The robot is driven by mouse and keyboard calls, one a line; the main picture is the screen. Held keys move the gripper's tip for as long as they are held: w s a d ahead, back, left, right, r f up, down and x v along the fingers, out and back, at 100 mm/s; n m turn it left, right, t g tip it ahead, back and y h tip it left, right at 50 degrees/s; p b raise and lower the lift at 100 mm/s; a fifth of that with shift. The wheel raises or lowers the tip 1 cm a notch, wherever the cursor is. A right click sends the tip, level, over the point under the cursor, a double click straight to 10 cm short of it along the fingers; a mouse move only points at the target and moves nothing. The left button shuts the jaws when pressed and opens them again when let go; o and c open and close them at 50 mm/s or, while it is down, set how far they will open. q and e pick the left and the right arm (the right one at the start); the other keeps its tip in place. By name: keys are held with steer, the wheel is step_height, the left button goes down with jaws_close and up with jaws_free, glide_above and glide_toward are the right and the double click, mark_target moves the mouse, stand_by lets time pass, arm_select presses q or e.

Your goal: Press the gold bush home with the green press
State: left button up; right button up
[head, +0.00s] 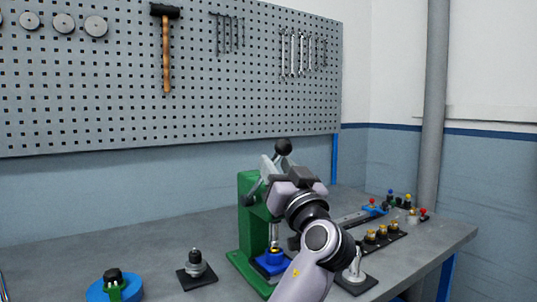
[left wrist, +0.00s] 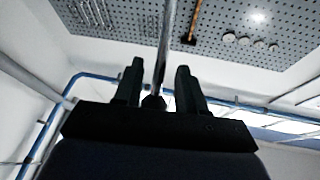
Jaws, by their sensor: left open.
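The green press (head: 250,215) stands on the bench, with a black ball knob (head: 283,147) on top of its lever. Below its ram is a blue holder (head: 270,264) with a small gold spot, perhaps the gold bush (head: 275,250); my arm hides part of this area. My left gripper (left wrist: 160,68) is open at the press's upper part. In the left wrist view a grey rod (left wrist: 168,30), apparently the lever, runs between the two fingers, which are apart; I cannot tell whether they touch it. My right gripper is not in view.
A black rack (head: 383,236) with several gold-topped parts is right of my arm. A small post on a black base (head: 196,268) and a blue round part (head: 113,288) stand at left. A pegboard (head: 120,80) backs the bench.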

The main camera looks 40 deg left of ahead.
arm_select(q)
steer(key=shift+p+x, duration=0.45)
steer(key=shift+x, duration=1.7)
jaws_close()
steer(key=shift+f, duration=0.1)
